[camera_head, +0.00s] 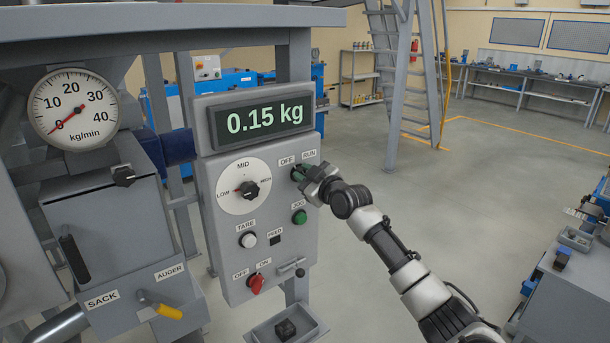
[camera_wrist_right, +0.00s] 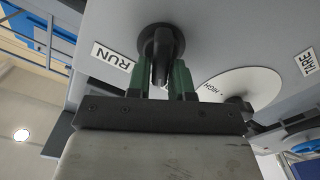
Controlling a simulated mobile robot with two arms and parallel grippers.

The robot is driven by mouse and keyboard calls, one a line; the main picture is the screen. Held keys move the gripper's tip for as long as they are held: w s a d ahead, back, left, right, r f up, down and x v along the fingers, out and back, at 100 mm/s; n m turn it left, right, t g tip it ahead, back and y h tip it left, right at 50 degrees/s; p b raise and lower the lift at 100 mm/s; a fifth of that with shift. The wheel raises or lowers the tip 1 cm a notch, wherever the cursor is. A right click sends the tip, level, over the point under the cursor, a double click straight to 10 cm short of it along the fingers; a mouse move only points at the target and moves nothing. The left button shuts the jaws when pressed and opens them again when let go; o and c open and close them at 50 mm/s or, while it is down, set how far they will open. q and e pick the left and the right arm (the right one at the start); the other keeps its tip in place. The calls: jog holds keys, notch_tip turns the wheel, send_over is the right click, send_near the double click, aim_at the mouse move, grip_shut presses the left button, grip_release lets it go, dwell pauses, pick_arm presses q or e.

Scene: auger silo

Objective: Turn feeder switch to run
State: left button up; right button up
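The feeder switch is a black rotary knob with a raised grip, on the grey control panel (camera_head: 232,278) under the OFF and RUN labels. In the right wrist view the feeder switch (camera_wrist_right: 160,45) shows close up, with the RUN label (camera_wrist_right: 113,56) beside it. My right gripper (camera_head: 301,176) is at the switch and hides most of it in the head view. In the right wrist view the green fingers of my right gripper (camera_wrist_right: 161,75) stand on either side of the knob's grip, with small gaps showing. My left gripper is not in view.
The panel also carries a LOW/MID/HIGH dial (camera_head: 250,189), a white TARE button (camera_head: 248,240), a green JOG button (camera_head: 299,217) and a red OFF/ON switch (camera_head: 256,283). The display (camera_head: 264,120) reads 0.15 kg. The flow gauge (camera_head: 73,108) points near 0.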

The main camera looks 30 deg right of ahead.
grip_shut()
